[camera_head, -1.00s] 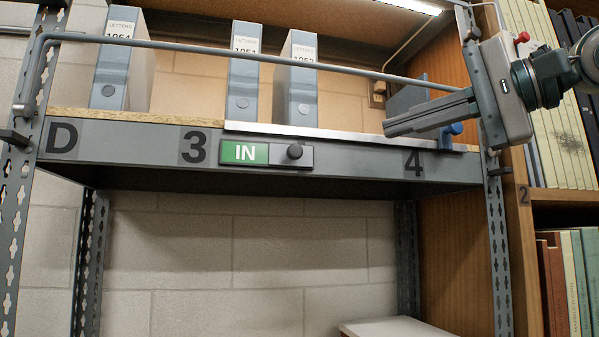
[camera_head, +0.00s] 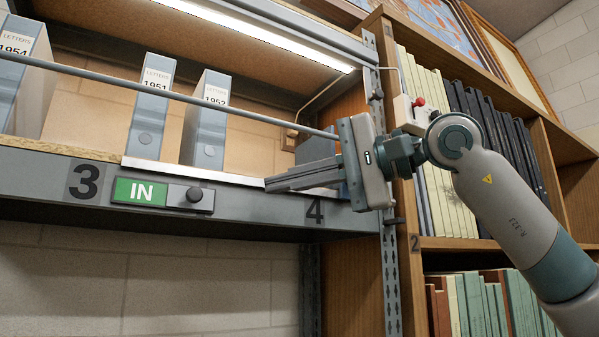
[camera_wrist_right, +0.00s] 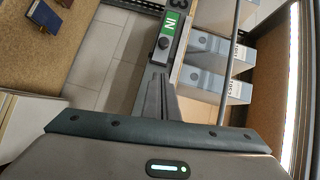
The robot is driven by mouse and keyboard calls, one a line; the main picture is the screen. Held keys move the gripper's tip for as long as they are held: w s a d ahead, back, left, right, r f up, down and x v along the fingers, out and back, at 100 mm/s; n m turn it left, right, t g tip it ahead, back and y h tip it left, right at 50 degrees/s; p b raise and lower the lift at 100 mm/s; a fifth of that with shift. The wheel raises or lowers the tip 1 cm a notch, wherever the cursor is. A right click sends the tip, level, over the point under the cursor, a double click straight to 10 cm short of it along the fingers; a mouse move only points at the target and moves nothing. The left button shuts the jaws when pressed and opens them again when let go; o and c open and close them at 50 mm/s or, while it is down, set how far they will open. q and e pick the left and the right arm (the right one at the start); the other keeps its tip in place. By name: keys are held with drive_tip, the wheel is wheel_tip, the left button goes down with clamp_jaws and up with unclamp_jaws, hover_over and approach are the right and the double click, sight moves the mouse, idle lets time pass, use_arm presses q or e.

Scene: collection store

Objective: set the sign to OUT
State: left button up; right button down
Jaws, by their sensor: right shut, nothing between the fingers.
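The sign (camera_head: 162,194) is a small plate on the grey shelf front between the figures 3 and 4. It shows white IN on green at its left, with a dark round knob (camera_head: 194,195) on the grey part at its right. My right gripper (camera_head: 268,184) is shut and empty, to the right of the knob and apart from it, its fingers pointing left along the shelf edge. In the right wrist view the fingers (camera_wrist_right: 157,78) point toward the knob (camera_wrist_right: 163,43) and the green IN part (camera_wrist_right: 169,24). My left gripper is in no view.
Grey letter boxes marked 1951 (camera_head: 150,105) and 1952 (camera_head: 205,120) stand on the shelf behind the sign. A grey rail (camera_head: 200,103) runs across above the shelf front. A bookcase (camera_head: 432,244) stands at the right. Space below the shelf front is clear.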

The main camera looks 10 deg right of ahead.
drive_tip(key=p+x, duration=0.1)
drive_tip(key=x, duration=0.2)
drive_tip(key=p, duration=0.3)
approach(171, 185)
drive_tip(key=w+f, duration=0.2)
drive_tip(key=w, duration=0.1)
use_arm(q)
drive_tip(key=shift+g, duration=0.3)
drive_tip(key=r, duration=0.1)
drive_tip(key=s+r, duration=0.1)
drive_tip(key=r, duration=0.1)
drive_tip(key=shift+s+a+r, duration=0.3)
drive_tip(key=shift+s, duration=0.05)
use_arm(e)
drive_tip(key=shift+w+d, duration=0.15)
drive_tip(key=shift+d, duration=0.1)
use_arm(q)
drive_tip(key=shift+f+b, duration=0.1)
drive_tip(key=shift+b, duration=0.2)
use_arm(e)
drive_tip(key=shift+f, duration=0.1)
